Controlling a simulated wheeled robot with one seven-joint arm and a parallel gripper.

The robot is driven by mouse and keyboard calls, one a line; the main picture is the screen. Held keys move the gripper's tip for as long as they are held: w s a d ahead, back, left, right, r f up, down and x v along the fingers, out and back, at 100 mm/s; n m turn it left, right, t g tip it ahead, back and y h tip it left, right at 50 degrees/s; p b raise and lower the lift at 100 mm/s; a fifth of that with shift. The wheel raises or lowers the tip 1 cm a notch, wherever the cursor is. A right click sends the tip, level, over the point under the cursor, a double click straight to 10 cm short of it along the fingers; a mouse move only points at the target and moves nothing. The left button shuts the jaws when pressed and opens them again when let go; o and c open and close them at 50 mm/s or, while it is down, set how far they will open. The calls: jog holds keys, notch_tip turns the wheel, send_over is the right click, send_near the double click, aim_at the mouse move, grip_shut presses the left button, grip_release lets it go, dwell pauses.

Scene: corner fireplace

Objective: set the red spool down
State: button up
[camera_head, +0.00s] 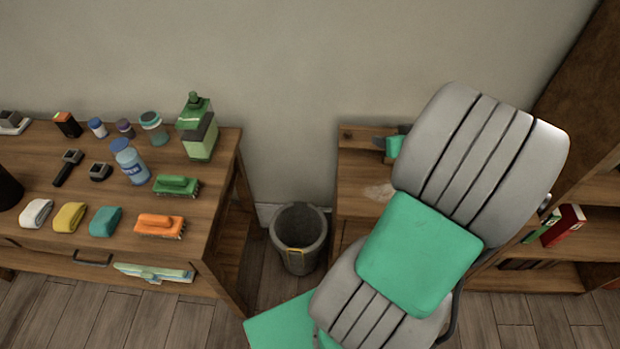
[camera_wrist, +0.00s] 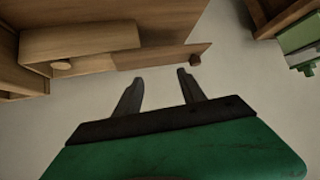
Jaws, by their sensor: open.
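I cannot make out a red spool in either view. My gripper (camera_wrist: 158,80) is open in the wrist view, with two dark fingers apart and nothing held between them. In the head view only a small part of my gripper (camera_head: 384,143) shows over the small wooden table (camera_head: 358,175); my own grey and green arm hides the rest. A wooden drawer front with a round knob (camera_wrist: 62,65) lies left of the fingers in the wrist view. A small brown block (camera_wrist: 195,62) is just beyond the right fingertip; I cannot tell what it is.
A wooden workbench (camera_head: 100,170) at the left bears a green bottle (camera_head: 199,130), an orange brush (camera_head: 160,225), a green brush (camera_head: 176,185), rolled cloths and small jars. A grey bin (camera_head: 299,240) stands between the tables. A shelf with a red book (camera_head: 565,226) is at the right.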

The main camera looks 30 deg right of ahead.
jog(key=a+r+n+g+y, duration=0.3)
jog(key=a+g, duration=0.1)
jog(key=a, duration=1.7)
jog(key=s+a+r+g+h, duration=0.1)
jog(key=s+a+r+g, duration=0.1)
jog(key=s+a, duration=0.5)
jog(key=a+g, duration=0.1)
jog(key=a, duration=0.2)
jog(key=shift+s+a, duration=0.15)
jog(key=shift+s, duration=0.1)
jog(key=shift+r, duration=0.1)
jog(key=shift+c, duration=0.6)
